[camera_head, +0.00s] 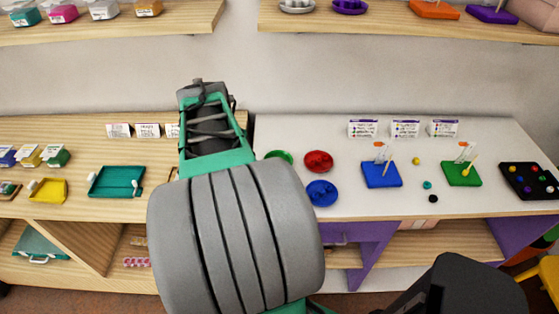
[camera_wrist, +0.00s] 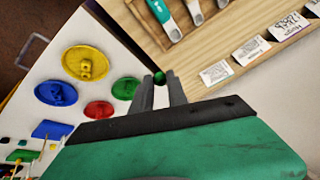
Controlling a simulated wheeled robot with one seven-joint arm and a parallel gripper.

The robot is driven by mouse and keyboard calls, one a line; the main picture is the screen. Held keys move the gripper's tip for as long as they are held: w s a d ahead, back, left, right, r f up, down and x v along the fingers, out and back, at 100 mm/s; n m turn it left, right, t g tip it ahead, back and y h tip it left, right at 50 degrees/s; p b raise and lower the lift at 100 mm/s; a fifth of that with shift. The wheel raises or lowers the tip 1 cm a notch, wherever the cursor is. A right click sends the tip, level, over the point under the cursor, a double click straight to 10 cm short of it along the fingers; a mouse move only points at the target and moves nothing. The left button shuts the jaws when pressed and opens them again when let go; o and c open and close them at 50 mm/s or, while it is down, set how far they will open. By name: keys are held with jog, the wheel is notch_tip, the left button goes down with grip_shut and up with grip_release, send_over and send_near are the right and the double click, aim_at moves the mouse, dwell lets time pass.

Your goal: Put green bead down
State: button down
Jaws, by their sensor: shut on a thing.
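In the wrist view my gripper (camera_wrist: 160,88) is shut on a small green bead (camera_wrist: 159,78), held between the fingertips. The bead shows near the seam between the white table and the wooden table, just right of a green dish (camera_wrist: 125,88); its height is unclear. A red dish (camera_wrist: 98,110), a blue dish (camera_wrist: 56,93) and a yellow dish (camera_wrist: 85,62) lie nearby on the white table. In the head view my arm hides the gripper, the bead and the yellow dish. The green dish (camera_head: 281,156) is partly hidden there.
On the white table stand a blue board (camera_head: 381,175), a green board (camera_head: 462,174) and a black bead tray (camera_head: 528,182). Loose yellow (camera_head: 416,161), teal (camera_head: 427,185) and black (camera_head: 433,198) beads lie between the boards. A teal tray (camera_head: 116,181) is on the wooden table.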

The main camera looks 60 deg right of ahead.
jog(key=s+d+m+g, duration=0.2)
jog(key=s+d+m, duration=0.2)
jog(key=s, duration=0.3)
jog(key=s+d+r+m+g, duration=0.1)
jog(key=s+d+m+g, duration=0.15)
jog(key=s+m, duration=0.35)
jog(key=s+d+m+g, duration=0.1)
jog(key=s+d+m, duration=0.2)
jog(key=s+d, duration=0.35)
jog(key=p, duration=0.4)
send_over(282, 152)
jog(key=s+a, duration=0.2)
jog(key=a, duration=0.1)
jog(key=f, duration=0.9)
jog(key=shift+w+d, duration=0.1)
jog(key=shift+w, duration=0.15)
jog(key=f, duration=0.3)
jog(key=shift+w+d+f, duration=0.1)
jog(key=shift+w+f, duration=0.1)
jog(key=shift+f, duration=0.2)
